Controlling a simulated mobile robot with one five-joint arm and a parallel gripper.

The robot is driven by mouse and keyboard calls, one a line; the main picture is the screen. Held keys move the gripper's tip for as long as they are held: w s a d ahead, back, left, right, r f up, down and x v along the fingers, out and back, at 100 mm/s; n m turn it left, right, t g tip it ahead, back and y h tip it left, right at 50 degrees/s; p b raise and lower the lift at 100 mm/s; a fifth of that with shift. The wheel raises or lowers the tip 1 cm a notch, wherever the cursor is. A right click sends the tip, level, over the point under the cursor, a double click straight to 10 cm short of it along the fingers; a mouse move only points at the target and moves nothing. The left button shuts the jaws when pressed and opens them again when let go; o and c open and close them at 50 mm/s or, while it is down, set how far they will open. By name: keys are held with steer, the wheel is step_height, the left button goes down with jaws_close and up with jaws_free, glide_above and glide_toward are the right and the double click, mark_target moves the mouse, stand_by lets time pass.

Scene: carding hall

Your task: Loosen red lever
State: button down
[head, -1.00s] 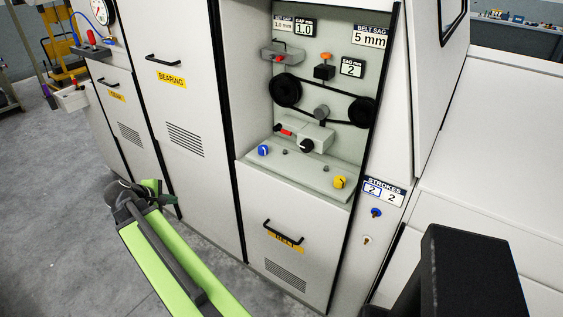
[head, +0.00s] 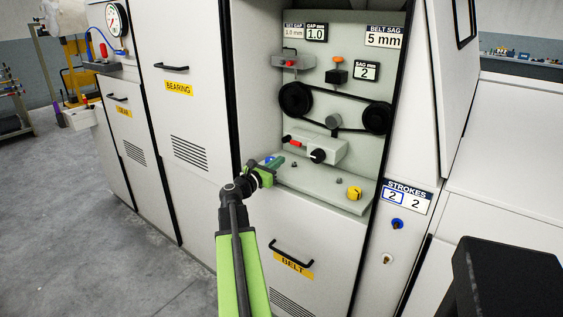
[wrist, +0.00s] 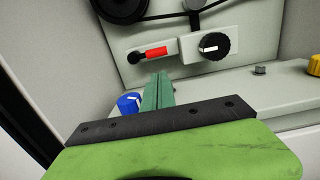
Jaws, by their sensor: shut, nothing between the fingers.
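The red lever (head: 291,141) sticks out to the left of a grey block (head: 325,149) low in the belt recess. In the wrist view the red lever (wrist: 156,52) lies nearly level, with a dark round end at its left. My gripper (head: 279,162) is shut and empty, reaching into the recess over the ledge. In the wrist view its green fingertips (wrist: 160,77) point at the panel just below the lever, and appear apart from it. A black knob (wrist: 213,46) with a white mark sits right of the lever.
A blue knob (wrist: 128,103) stands on the ledge close left of my fingers, and a yellow knob (head: 354,193) stands at its right. Belt pulleys (head: 296,99) are above the lever. Recess walls bound both sides.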

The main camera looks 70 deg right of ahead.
mark_target(293, 141)
steer(key=x, duration=0.8)
steer(key=shift+d, duration=0.25)
